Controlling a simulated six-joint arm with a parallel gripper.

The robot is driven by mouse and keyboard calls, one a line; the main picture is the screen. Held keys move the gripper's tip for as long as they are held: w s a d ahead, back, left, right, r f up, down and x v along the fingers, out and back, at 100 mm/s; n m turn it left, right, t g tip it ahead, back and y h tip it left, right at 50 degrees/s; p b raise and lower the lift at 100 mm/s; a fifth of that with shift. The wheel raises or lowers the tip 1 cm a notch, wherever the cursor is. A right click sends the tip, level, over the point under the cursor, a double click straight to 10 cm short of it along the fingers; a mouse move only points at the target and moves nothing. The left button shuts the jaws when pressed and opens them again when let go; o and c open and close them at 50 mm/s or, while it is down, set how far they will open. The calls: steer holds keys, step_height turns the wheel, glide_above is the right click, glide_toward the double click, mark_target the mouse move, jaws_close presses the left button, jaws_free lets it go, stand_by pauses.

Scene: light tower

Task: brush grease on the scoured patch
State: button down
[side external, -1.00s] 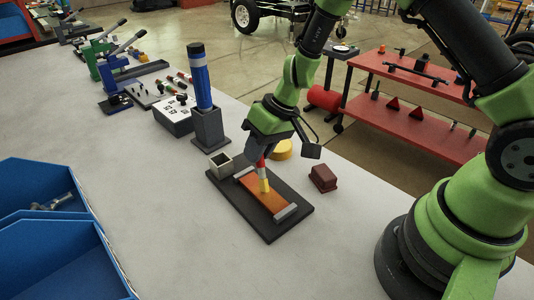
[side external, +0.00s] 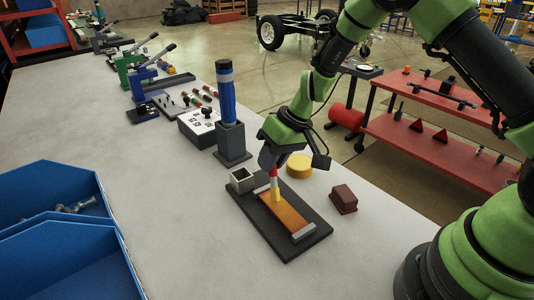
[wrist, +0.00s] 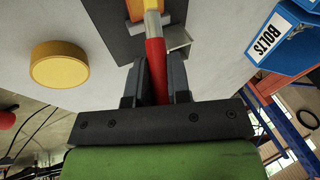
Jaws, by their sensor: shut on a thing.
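My gripper (side external: 272,163) is shut on a brush (side external: 274,180) with a red handle, a pale band and a yellow tip. It points down over the far part of an orange plate (side external: 287,215). In the wrist view, the brush's red handle (wrist: 156,70) sits between the jaws, and the plate (wrist: 135,10) shows at the top edge. I cannot tell whether the tip touches the plate. The plate lies on a dark base (side external: 268,233) with grey end bars. No separate scoured patch or grease can be made out on it.
An open grey box (side external: 242,181) stands at the base's far left corner. A yellow round tin (side external: 299,166) and a dark red block (side external: 343,199) lie to the right. A blue-banded tower (side external: 227,98) stands behind. Blue bins (side external: 60,255) are at left; the table between is clear.

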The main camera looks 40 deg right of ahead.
steer(key=shift+s+a, duration=0.2)
steer(key=shift+s, duration=1.75)
steer(key=shift+s+a, duration=0.2)
steer(key=shift+s, duration=1.7)
steer(key=shift+s+r, duration=0.15)
steer(key=shift+r, duration=0.05)
step_height(320, 180, up, 8)
steer(key=shift+f, duration=0.2)
steer(key=shift+f, duration=0.45)
steer(key=shift+r, duration=0.1)
